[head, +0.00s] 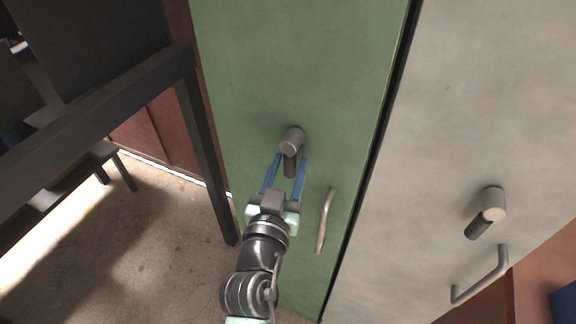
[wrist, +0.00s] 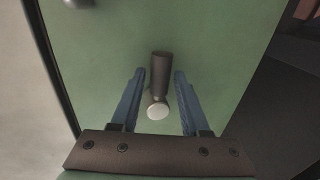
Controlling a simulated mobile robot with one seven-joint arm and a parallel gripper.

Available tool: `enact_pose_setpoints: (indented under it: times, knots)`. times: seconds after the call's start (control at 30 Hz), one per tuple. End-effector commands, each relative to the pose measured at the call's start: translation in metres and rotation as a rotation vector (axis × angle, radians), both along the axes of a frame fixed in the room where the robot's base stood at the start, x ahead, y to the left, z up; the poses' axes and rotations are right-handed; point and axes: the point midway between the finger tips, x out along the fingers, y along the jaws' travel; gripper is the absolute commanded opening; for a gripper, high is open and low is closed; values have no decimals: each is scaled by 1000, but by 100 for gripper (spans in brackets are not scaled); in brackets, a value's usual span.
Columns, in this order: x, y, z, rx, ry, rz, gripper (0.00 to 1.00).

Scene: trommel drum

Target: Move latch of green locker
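The green locker (head: 255,70) has a grey latch (head: 292,140) with a round knob and a darker lever that hangs down from it. My gripper (head: 289,165) is open at the latch, with one blue finger on either side of the lever. In the wrist view the latch (wrist: 158,85) stands between the two open fingers (wrist: 157,88), with a visible gap on both sides. I cannot tell how deep the fingers reach along it. A curved metal handle (head: 325,220) is on the green door, right of and below the latch.
A pale grey locker (head: 450,110) stands to the right, with its own latch (head: 488,208) and handle (head: 482,278). A dark metal frame (head: 200,140) and a bench (head: 75,175) are at the left. Open floor (head: 160,250) lies at the lower left.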

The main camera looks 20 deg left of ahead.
Motion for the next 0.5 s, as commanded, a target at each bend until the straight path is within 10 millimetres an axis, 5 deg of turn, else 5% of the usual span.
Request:
enact_pose_setpoints:
  times: [0.23, 0.5]
  knots:
    - [0, 0, 0, 0, 0, 0, 0]
    - [0, 0, 0, 0, 0, 0, 0]
